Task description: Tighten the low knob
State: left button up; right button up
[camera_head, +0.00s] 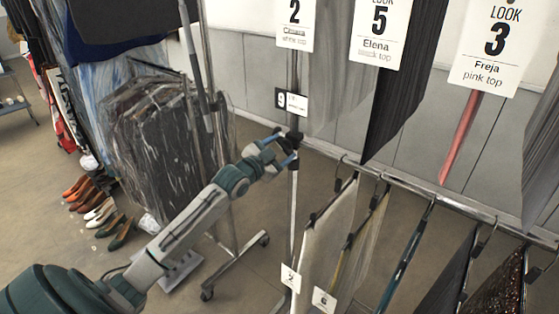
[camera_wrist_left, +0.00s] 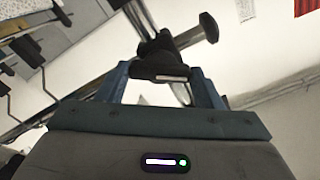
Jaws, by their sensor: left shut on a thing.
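The low knob (camera_head: 293,136) is a dark fitting on the upright chrome pole of the clothes rack. My left gripper (camera_head: 282,150) reaches it from the left, its blue fingers at the pole. In the left wrist view the dark knob (camera_wrist_left: 160,66) sits between the two blue fingers of the left gripper (camera_wrist_left: 162,82), which is shut on it. The fingers hide part of its sides. A second dark round end on a short stem (camera_wrist_left: 208,27) sticks out to the upper right of the pole. My right gripper is in neither view.
Garments on hangers hang from a low rail (camera_head: 440,203) at the right. Look cards (camera_head: 382,30) and long garments hang above. A plastic-covered garment rack (camera_head: 150,130) stands at the left, with several shoes (camera_head: 97,208) on the floor. A wheeled rack foot (camera_head: 235,262) stands below my arm.

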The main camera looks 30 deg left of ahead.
pick_arm(q)
jog(key=m+b, duration=0.2)
jog(key=m, duration=0.1)
jog(key=shift+f+b, duration=0.15)
jog(key=shift+b, duration=0.2)
jog(key=shift+m+b, duration=0.65)
jog(key=shift+m, duration=0.25)
jog(key=m+b, duration=0.1)
jog(key=m, duration=0.1)
jog(key=shift+m, duration=0.3)
jog(key=m, duration=0.1)
jog(key=m+b, duration=0.1)
jog(key=shift+w+r+m+b, duration=0.1)
jog(key=shift+r+m+b, duration=0.2)
jog(key=shift+m, duration=0.6)
